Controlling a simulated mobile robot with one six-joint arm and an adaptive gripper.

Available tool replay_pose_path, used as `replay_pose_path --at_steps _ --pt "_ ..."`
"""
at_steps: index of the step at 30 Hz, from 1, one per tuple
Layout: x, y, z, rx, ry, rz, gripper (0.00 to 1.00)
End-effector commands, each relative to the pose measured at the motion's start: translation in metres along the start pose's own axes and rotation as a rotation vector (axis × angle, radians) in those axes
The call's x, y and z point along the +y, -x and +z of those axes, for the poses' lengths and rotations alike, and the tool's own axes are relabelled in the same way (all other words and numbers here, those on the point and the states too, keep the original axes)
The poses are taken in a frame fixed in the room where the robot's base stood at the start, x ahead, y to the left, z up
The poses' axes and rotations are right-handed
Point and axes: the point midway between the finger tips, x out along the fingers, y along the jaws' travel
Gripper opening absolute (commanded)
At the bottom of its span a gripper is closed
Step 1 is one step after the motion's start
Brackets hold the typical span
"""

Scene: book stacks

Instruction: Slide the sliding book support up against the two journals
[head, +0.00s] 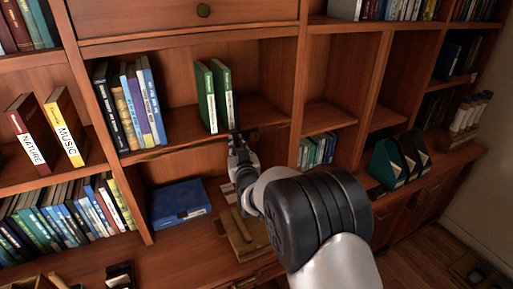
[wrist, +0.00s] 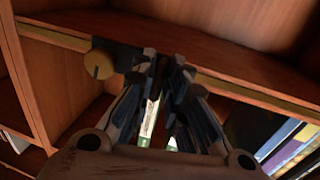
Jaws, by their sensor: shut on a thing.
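Two green journals with white spine labels stand side by side on the middle shelf, one on the left (head: 205,97) and one on the right (head: 222,97). They show partly between my fingers in the wrist view (wrist: 149,120). The sliding book support is a dark piece with a round brass knob (wrist: 99,64) at the shelf's front edge, right of the journals in the head view. My gripper (head: 236,141) is at that edge, just below the journals, its fingers shut on the support's dark part (wrist: 128,57). The fingers hide most of it, and I cannot tell whether it touches the journals.
Several books (head: 135,105) stand at the left of the same shelf. The shelf right of the support is clear. A pale rail (wrist: 255,97) runs along the shelf front. Below are a blue box (head: 180,201) and a wooden object (head: 243,238).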

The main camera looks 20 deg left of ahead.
Motion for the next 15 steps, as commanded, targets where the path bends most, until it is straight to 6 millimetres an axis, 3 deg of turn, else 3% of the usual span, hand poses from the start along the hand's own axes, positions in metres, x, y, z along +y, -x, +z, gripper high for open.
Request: replay_pose_path --at_steps 1,6,15 --pt "-0.022 0.004 0.005 0.002 -0.002 -0.009 0.00" --pt "-0.075 0.015 0.004 0.000 -0.002 -0.008 0.00" --pt "-0.144 0.029 0.002 -0.002 -0.001 -0.005 0.00"
